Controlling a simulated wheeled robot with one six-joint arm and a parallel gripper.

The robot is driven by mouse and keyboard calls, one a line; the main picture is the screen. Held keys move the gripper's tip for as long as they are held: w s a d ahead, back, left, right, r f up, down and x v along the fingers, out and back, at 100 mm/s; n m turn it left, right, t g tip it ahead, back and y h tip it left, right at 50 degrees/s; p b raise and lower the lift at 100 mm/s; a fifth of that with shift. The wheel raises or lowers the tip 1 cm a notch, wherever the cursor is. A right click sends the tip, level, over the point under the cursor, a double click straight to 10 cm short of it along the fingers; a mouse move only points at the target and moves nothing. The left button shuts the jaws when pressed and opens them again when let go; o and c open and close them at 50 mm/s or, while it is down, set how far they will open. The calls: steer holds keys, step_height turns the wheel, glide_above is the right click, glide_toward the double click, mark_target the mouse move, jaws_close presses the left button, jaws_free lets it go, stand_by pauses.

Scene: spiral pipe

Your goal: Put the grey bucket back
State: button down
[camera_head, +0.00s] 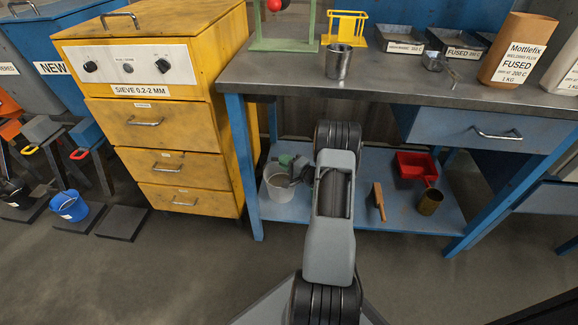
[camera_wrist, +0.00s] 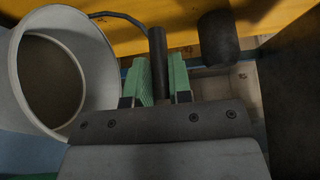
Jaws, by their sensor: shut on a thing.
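The grey bucket (camera_head: 280,192) is at the left end of the blue lower shelf (camera_head: 345,215), under the workbench. In the wrist view the bucket (camera_wrist: 98,62) fills the left side, its round mouth facing the camera. A thin wire handle (camera_wrist: 118,15) runs from it to a dark grip (camera_wrist: 158,65). My gripper (camera_head: 287,161) is beside and above the bucket. In the wrist view my gripper's green fingers (camera_wrist: 159,82) are shut on the dark handle grip. I cannot tell whether the bucket's base touches the shelf. My arm hides part of the shelf.
The yellow sieve cabinet (camera_head: 165,135) stands close on the left. A blue bench leg (camera_head: 243,165) is near the bucket.

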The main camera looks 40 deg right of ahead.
steer(key=shift+w+d+f+b, duration=0.1)
steer(key=shift+w+f+b, duration=0.3)
steer(key=shift+w+f, duration=0.25)
steer(key=shift+w+f+b, duration=0.2)
steer(key=shift+f+b, duration=0.95)
steer(key=shift+f, duration=0.7)
steer(key=c, duration=1)
jaws_free()
steer(key=shift+f, duration=0.1)
steer(key=shift+c, duration=0.2)
